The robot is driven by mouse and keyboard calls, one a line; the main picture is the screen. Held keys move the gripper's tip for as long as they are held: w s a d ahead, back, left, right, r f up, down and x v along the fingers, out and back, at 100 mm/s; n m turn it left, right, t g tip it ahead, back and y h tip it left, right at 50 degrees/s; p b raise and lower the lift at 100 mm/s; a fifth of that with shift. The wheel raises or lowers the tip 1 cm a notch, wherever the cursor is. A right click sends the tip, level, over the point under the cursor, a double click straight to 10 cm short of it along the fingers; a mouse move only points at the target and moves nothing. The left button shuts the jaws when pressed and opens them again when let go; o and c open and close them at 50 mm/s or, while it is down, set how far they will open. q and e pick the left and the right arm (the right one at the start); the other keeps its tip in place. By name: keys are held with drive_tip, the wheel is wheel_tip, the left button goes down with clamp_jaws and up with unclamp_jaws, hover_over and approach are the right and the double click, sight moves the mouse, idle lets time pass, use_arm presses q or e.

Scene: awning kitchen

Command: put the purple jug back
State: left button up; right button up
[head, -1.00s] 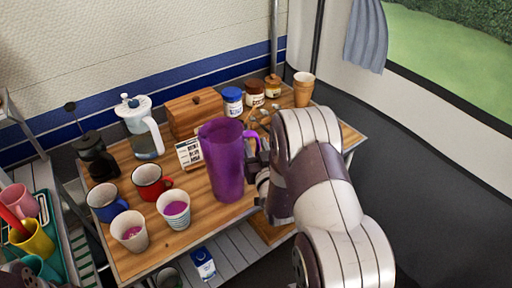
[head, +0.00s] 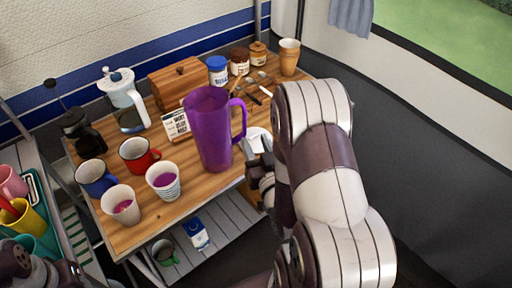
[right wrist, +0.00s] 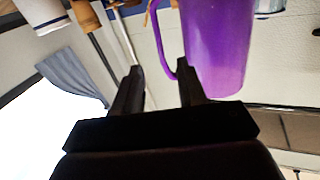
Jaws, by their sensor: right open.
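The purple jug (head: 212,135) stands upright on the wooden table top, its handle turned right, toward my right arm. My right gripper (head: 256,158) is open and empty, just right of the jug and below its handle, with a small gap in the head view. In the right wrist view the jug (right wrist: 218,45) is beyond the open fingers (right wrist: 160,80). Its handle lies across the space between the fingertips in the picture, and I see no grip on it. The fingertips are small and partly hidden in the head view. My left gripper is not clearly shown.
Left and in front of the jug stand a striped cup (head: 163,184), a white cup (head: 121,207), a red mug (head: 138,157) and a blue mug (head: 95,178). A wooden bread box (head: 180,82) and jars stand behind.

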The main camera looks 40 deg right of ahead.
drive_tip(key=w+a+f+g+y, duration=0.1)
drive_tip(key=g, duration=0.1)
drive_tip(key=w+a+f+n+g+y, duration=0.1)
drive_tip(key=a+f+g, duration=0.1)
drive_tip(key=a+f+n+g+y, duration=0.1)
drive_tip(key=f+g, duration=0.1)
drive_tip(key=g, duration=0.1)
drive_tip(key=shift+w+a, duration=0.4)
drive_tip(key=s+a+n+g+y, duration=0.2)
drive_tip(key=s+a+g, duration=0.5)
drive_tip(key=s+g, duration=0.2)
drive_tip(key=shift+s+r, duration=0.45)
drive_tip(key=shift+s, duration=0.15)
